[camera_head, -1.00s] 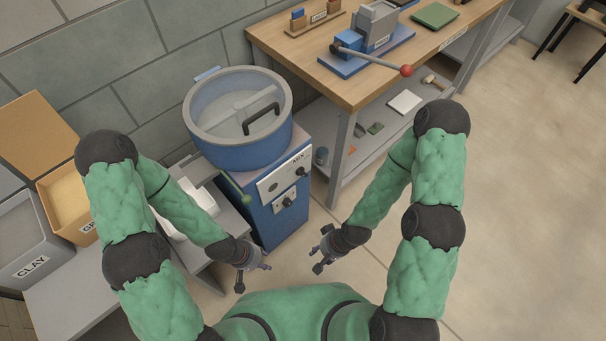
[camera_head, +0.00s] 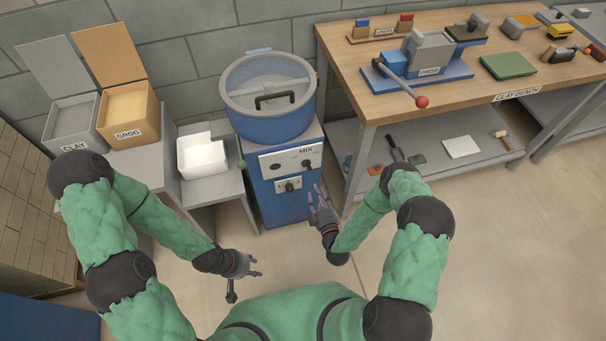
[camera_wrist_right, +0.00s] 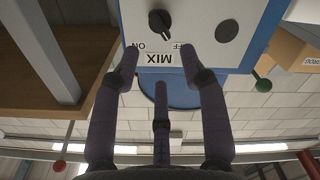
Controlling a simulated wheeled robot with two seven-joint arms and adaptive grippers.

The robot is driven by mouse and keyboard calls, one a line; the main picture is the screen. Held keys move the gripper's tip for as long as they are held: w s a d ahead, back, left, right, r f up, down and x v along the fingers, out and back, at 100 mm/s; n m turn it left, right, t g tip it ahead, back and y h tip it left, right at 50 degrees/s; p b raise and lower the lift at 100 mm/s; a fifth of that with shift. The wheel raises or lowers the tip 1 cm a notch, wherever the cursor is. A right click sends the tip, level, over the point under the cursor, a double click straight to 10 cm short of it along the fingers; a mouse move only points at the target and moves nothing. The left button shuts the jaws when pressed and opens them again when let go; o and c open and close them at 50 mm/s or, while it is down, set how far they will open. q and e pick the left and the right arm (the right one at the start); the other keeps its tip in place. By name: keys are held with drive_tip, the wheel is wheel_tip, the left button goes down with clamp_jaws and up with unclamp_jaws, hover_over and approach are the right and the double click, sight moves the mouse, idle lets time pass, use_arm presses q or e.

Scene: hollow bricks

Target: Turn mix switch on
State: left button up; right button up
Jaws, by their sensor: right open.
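The blue mixer (camera_head: 283,205) stands against the wall, its white front panel labelled MIX (camera_head: 278,162). A black MIX switch knob (camera_head: 306,163) is at the panel's right; it also shows upside down in the right wrist view (camera_wrist_right: 160,22), between ON and OFF markings. My right gripper (camera_head: 320,198) is open and empty just in front of the panel, apart from the knob. In the right wrist view its spread fingers (camera_wrist_right: 162,75) point toward the panel. My left gripper (camera_head: 250,268) is open and empty, low and to the left.
A green-knobbed lever (camera_head: 241,163) is at the mixer's left. A clay bench (camera_head: 377,107) with a press stands right. Clay (camera_head: 70,150) and grog (camera_head: 130,139) bins stand left. The floor in front is clear.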

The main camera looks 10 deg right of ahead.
sight(308, 168)
drive_tip(key=w, duration=0.3)
drive_tip(key=w+b, duration=0.1)
drive_tip(key=w, duration=0.3)
drive_tip(key=w+b, duration=0.1)
drive_tip(key=w, duration=0.2)
drive_tip(key=shift+w+a+r, duration=0.2)
drive_tip(key=shift+w+a, duration=0.05)
drive_tip(key=shift+w, duration=0.05)
drive_tip(key=shift+c, duration=0.3)
clamp_jaws()
